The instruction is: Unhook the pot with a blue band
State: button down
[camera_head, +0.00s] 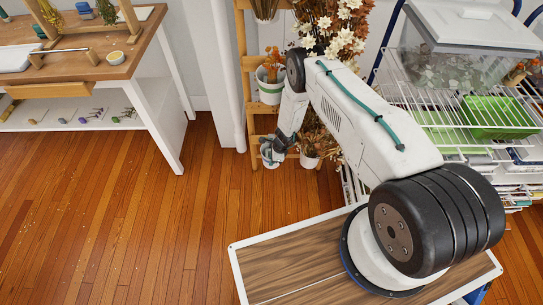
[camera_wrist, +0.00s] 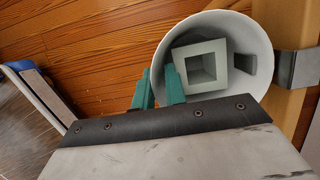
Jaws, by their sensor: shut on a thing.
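A white pot (camera_head: 267,161) hangs low on the wooden ladder rack in the head view. A band shows on it, but its colour is hard to make out there. In the wrist view the pot (camera_wrist: 222,24) is seen from above, with a pale grey hollow square block (camera_wrist: 198,66) inside. My gripper (camera_head: 272,150) is at the pot's rim. Its green fingers (camera_wrist: 159,88) are shut on the left wall, one inside and one outside. A grey metal hook (camera_wrist: 296,68) on the wooden upright meets the pot's right side; a grey tab shows inside the rim.
A green-banded pot (camera_head: 270,91) hangs above, and another pot with dried flowers (camera_head: 309,160) stands close on the right. The ladder rack (camera_head: 242,62) is behind. A wire shelf (camera_head: 440,105) is at right, a workbench (camera_head: 140,50) at left. Floor to the left is clear.

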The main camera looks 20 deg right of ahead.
jog(key=shift+s+a+r, duration=0.1)
jog(key=shift+s+r, duration=0.1)
jog(key=shift+r, duration=0.55)
jog(key=shift+s+a+r, duration=0.1)
jog(key=shift+s+r, duration=0.1)
jog(key=shift+r, duration=0.6)
jog(key=shift+w+d+r, duration=0.1)
jog(key=shift+w+r, duration=0.05)
jog(key=shift+r, duration=0.5)
jog(key=shift+w+r, duration=0.1)
jog(key=shift+r, duration=0.5)
jog(key=shift+s, duration=0.1)
